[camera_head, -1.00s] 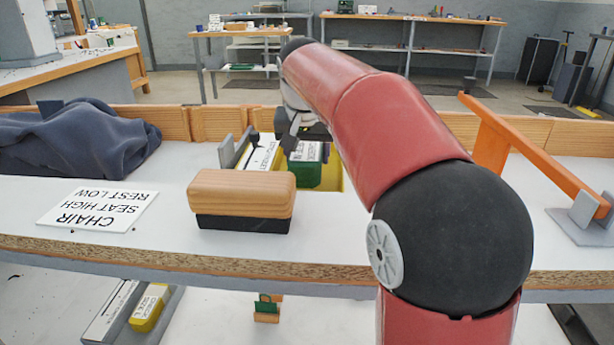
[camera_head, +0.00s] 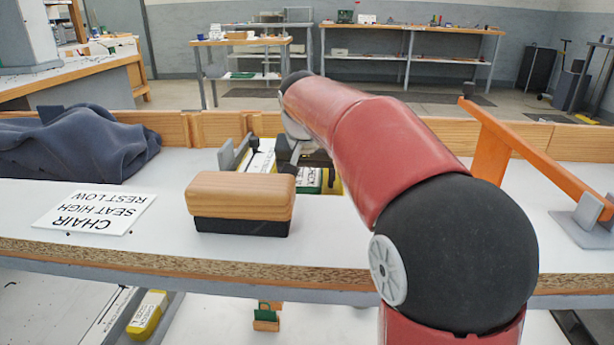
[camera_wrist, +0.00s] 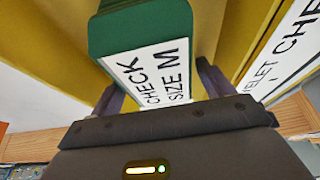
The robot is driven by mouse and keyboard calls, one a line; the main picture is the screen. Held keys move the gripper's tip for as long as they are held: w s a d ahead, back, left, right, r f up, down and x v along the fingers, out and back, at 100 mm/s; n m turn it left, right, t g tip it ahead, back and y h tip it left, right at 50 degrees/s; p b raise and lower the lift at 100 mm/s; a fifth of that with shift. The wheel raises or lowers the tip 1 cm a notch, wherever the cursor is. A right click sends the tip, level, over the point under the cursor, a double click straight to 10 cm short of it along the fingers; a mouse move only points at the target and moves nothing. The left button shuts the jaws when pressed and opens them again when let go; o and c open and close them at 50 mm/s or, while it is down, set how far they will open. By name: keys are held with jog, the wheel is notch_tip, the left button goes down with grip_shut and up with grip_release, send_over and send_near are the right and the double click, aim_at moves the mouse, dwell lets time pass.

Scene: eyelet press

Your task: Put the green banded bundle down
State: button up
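The green banded bundle (camera_head: 309,183) shows partly behind my arm in the head view, low in the yellow-edged holder on the bench. The wrist view shows the bundle (camera_wrist: 122,33) close up, green with a white label reading CHECK SIZE M. My gripper (camera_wrist: 160,95) has one finger on each side of the bundle and appears shut on it.
Beside the bundle is a white EYELET CHECK label (camera_wrist: 285,45). A wood-topped block (camera_head: 240,200) stands in front of the holder. A dark cloth (camera_head: 80,145) and a CHAIR sign (camera_head: 95,212) lie left. An orange bar on a stand (camera_head: 530,150) is at right.

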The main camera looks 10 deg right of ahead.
jog(key=shift+s+r, duration=0.1)
jog(key=shift+r, duration=0.4)
jog(key=p+v, duration=0.2)
jog(key=v, duration=0.9)
jog(key=shift+r, duration=0.15)
jog(key=shift+s+a, duration=0.1)
jog(key=shift+s, duration=0.05)
